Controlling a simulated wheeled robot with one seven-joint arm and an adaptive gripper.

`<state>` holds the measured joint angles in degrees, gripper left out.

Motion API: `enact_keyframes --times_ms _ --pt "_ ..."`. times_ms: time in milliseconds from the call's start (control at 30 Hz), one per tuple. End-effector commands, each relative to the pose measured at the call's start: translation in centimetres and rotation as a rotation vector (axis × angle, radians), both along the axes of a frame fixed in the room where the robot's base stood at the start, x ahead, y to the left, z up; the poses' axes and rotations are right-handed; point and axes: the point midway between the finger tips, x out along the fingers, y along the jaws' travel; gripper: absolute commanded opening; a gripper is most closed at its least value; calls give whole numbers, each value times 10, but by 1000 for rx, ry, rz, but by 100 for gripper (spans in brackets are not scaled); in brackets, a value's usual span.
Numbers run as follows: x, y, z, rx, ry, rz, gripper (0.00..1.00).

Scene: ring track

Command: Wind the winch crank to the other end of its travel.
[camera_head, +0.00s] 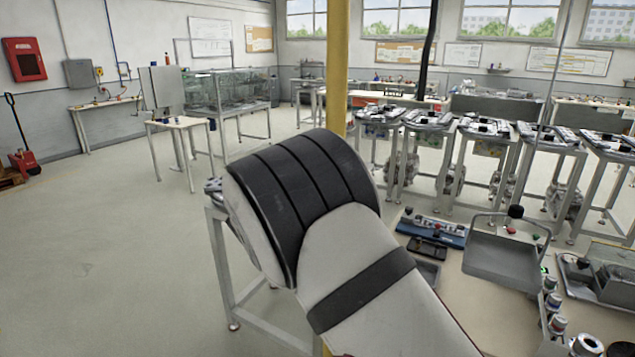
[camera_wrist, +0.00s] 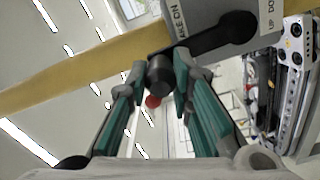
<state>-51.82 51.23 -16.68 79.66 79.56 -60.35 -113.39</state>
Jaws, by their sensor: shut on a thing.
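In the wrist view, my gripper (camera_wrist: 161,80) has its two green-padded fingers closed around the dark round handle at the end of the winch crank (camera_wrist: 205,40). The black crank arm runs from this handle up and right to its hub on the grey winch box (camera_wrist: 196,14). The box carries labels; "AKE ON" and "UP DO" can be read, partly cut off. In the head view my own arm covers the winch and the gripper, so neither shows there.
A yellow post (camera_head: 338,70) stands behind my arm and crosses the wrist view (camera_wrist: 70,72). A row of workstations (camera_head: 480,125) stands at the back right. A workbench with trays (camera_head: 505,250) lies at the right. The floor at the left is open.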

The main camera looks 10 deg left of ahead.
Motion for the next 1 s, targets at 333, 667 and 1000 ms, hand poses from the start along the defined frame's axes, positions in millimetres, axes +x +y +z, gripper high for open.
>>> enact_keyframes --times_ms 333,667,1000 --pt "2 8 -1 3 -1 5 0" --pt "2 8 -2 3 2 7 0" --pt "2 7 -2 2 1 4 41"
